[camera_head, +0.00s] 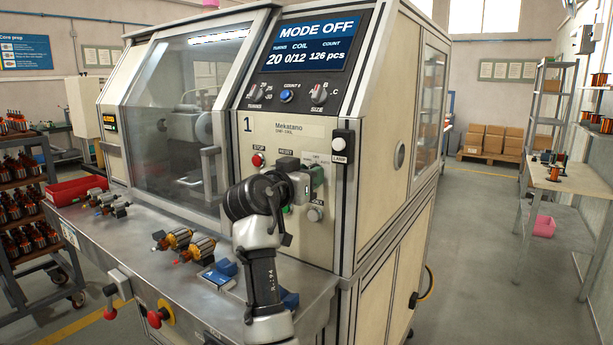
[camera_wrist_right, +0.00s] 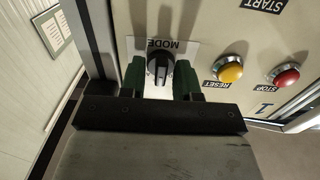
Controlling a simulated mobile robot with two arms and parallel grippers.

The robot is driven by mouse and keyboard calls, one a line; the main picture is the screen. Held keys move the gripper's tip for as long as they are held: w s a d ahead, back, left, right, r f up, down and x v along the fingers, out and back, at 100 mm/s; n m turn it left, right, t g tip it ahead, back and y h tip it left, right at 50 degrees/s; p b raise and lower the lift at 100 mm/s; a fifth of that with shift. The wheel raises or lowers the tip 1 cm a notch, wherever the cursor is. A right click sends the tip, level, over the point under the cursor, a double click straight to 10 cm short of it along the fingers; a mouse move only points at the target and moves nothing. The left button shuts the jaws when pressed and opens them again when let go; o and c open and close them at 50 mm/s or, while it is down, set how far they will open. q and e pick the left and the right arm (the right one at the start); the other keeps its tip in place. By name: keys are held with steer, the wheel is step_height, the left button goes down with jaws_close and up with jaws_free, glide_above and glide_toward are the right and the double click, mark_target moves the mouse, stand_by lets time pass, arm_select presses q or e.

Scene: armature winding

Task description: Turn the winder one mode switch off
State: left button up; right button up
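The winder one (camera_head: 285,135) stands in the middle of the head view, with a large "1" on its panel. Its display (camera_head: 310,42) reads "MODE OFF". The mode switch is a black knob (camera_wrist_right: 160,68) on a white plate marked "MODE", upside down in the right wrist view. In the head view my right gripper (camera_head: 312,180) is at the panel and hides the knob. In the wrist view my right gripper (camera_wrist_right: 160,78) is open, its green fingers on either side of the knob, with narrow gaps visible. My left gripper is not in view.
The yellow reset button (camera_wrist_right: 230,69) and red stop button (camera_wrist_right: 285,75) sit beside the switch. Armatures (camera_head: 185,243) and blue blocks (camera_head: 220,270) lie on the ledge below. A red tray (camera_head: 75,190) is at its left end. The aisle at right is clear.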

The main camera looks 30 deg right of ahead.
steer(key=shift+a, duration=0.15)
steer(key=b+v, duration=0.2)
steer(key=v, duration=0.8)
steer(key=shift+s+a+f, duration=0.1)
steer(key=shift+s+a, duration=0.05)
steer(key=shift+a, duration=0.05)
stand_by(0.3)
